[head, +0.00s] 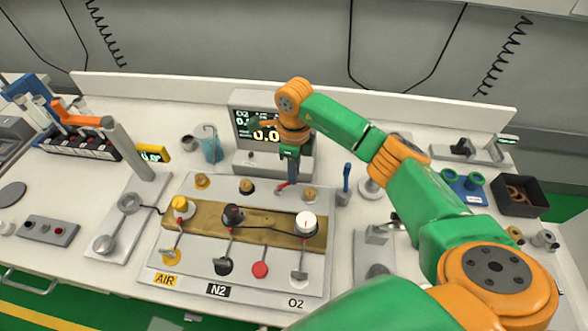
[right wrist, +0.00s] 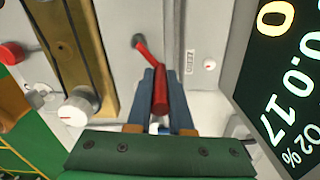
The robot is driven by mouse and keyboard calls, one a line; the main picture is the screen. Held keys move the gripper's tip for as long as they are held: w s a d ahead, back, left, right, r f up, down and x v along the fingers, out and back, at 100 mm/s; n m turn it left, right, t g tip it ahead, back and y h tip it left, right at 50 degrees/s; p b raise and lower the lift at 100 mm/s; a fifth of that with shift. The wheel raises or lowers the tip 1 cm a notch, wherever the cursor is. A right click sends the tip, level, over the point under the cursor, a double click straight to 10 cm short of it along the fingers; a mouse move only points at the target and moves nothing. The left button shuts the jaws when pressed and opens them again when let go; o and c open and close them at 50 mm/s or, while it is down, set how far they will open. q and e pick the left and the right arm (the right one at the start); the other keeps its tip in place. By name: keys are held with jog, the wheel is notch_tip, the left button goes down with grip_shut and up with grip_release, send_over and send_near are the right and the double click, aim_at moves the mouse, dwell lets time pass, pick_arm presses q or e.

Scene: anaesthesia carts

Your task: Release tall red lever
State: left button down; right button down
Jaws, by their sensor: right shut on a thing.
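The tall red lever (right wrist: 146,53) rises from a small dark pivot on a pale panel in the right wrist view. My right gripper (right wrist: 160,76) is shut on the red lever, with one blue finger on each side of its thicker handle end. In the head view, my right gripper (head: 289,172) points down at the back edge of the gas panel. Only a short red piece of the lever (head: 282,185) shows there below the fingers. My left gripper is not in view.
The gas panel (head: 200,275) carries yellow, black and white knobs, labelled AIR, N2 and O2. A display (head: 240,103) stands close behind my gripper. A blue cup (head: 211,148) is to its left, and a blue-handled tool (head: 346,178) to its right.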

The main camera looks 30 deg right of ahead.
jog(key=m, duration=0.1)
jog(key=s+m, duration=0.1)
jog(key=m, duration=0.1)
jog(key=shift+s, duration=0.1)
jog(key=m, duration=0.2)
jog(key=shift+s+a+m+p, duration=0.25)
jog(key=shift+s+m+p, duration=0.05)
jog(key=shift+s, duration=0.1)
jog(key=c, duration=0.8)
grip_release()
